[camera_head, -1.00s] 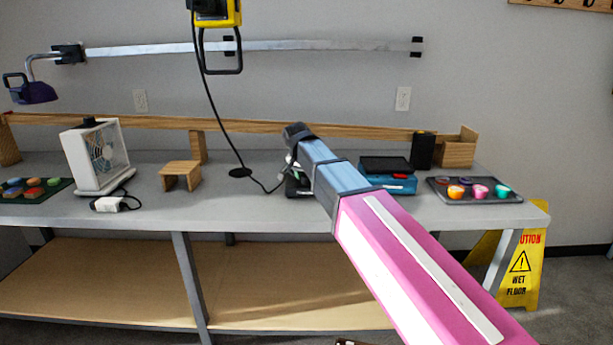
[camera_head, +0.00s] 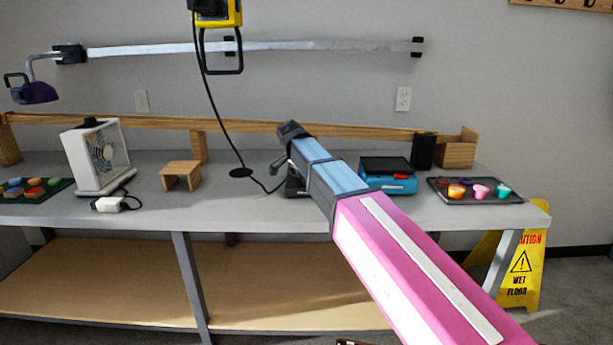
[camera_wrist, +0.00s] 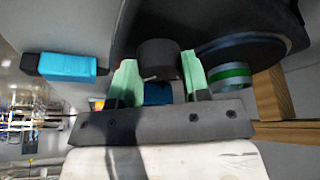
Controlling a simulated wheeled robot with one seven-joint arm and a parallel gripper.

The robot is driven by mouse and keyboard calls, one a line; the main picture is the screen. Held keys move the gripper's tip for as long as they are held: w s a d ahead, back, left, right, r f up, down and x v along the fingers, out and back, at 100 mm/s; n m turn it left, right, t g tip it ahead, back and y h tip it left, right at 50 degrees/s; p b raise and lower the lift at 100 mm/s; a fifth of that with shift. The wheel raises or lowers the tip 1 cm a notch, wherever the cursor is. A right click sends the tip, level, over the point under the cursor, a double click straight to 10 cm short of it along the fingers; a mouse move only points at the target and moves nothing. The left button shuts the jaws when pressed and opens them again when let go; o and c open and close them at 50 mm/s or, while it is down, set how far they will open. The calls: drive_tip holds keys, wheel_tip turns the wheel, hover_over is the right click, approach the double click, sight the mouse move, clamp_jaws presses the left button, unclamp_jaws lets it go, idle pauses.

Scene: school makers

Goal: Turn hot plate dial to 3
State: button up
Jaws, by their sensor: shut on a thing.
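The dark round hot plate dial (camera_wrist: 157,58) shows in the wrist view, with a short pale mark near its edge. My gripper (camera_wrist: 158,68) has its two green fingers on either side of the dial and is shut on it. The dark body of the hot plate (camera_wrist: 205,22) fills the area behind the fingers. In the head view a small dark part of the hot plate (camera_head: 294,188) shows on the workbench; my arm hides most of it. I cannot read the dial's number.
On the grey workbench (camera_head: 250,212) a blue box with a black top (camera_head: 400,185) stands right of my arm. A tray of colored cups (camera_head: 475,197) lies farther right. A small wooden stand (camera_head: 181,168) and a white fan (camera_head: 97,150) are left. A black cord (camera_head: 214,115) hangs close by.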

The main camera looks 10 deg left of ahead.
drive_tip(key=o, duration=0.9)
drive_tip(key=v, duration=1)
drive_tip(key=shift+r, duration=0.35)
drive_tip(key=shift+a, duration=0.1)
